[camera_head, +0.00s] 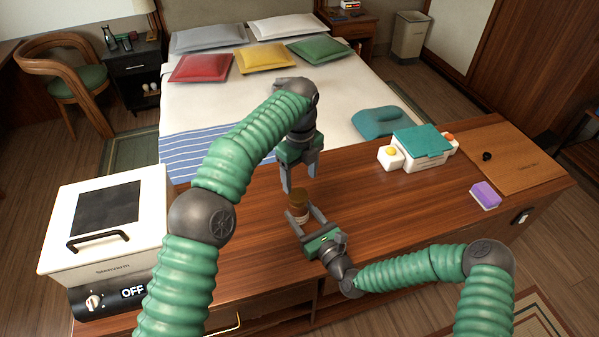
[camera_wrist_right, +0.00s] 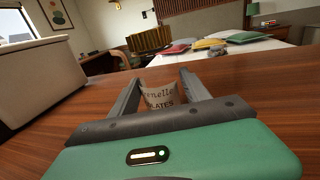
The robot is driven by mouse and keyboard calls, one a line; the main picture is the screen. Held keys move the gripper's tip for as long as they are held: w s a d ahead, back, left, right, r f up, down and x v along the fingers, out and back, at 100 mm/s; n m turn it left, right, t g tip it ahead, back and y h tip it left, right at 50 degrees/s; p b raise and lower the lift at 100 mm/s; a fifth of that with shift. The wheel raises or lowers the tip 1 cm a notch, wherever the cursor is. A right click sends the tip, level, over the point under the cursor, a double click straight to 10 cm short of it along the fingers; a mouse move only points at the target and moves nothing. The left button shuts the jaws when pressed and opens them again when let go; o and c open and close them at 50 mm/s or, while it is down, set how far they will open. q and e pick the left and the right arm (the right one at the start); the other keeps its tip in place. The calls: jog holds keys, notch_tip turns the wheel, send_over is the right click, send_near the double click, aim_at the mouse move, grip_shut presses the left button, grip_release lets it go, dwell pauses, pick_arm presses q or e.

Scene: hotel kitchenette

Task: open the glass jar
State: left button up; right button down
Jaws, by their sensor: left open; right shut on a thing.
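The glass jar (camera_head: 297,208) stands on the wooden counter, with a brown top and a pale lettered label. The label also shows in the right wrist view (camera_wrist_right: 163,96), between the fingers. My right gripper (camera_head: 301,218) is shut on the jar's lower body from the near side. My left gripper (camera_head: 300,184) points down just above the brown top, its fingers open and apart. Whether the fingertips touch the top cannot be told.
A white oven-like appliance (camera_head: 108,218) stands at the counter's left. A teal-lidded box (camera_head: 421,143), a purple sponge-like block (camera_head: 485,195) and a wooden board (camera_head: 515,160) lie to the right. The bed (camera_head: 215,105) is behind. The counter around the jar is clear.

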aim_at(299, 194)
pick_arm(q)
jog(key=f, duration=0.6)
jog(key=shift+a+f, duration=0.2)
jog(key=shift+a, duration=0.15)
pick_arm(e)
jog(key=shift+a, duration=0.35)
pick_arm(q)
jog(key=shift+d, duration=0.15)
pick_arm(e)
jog(key=shift+d, duration=0.15)
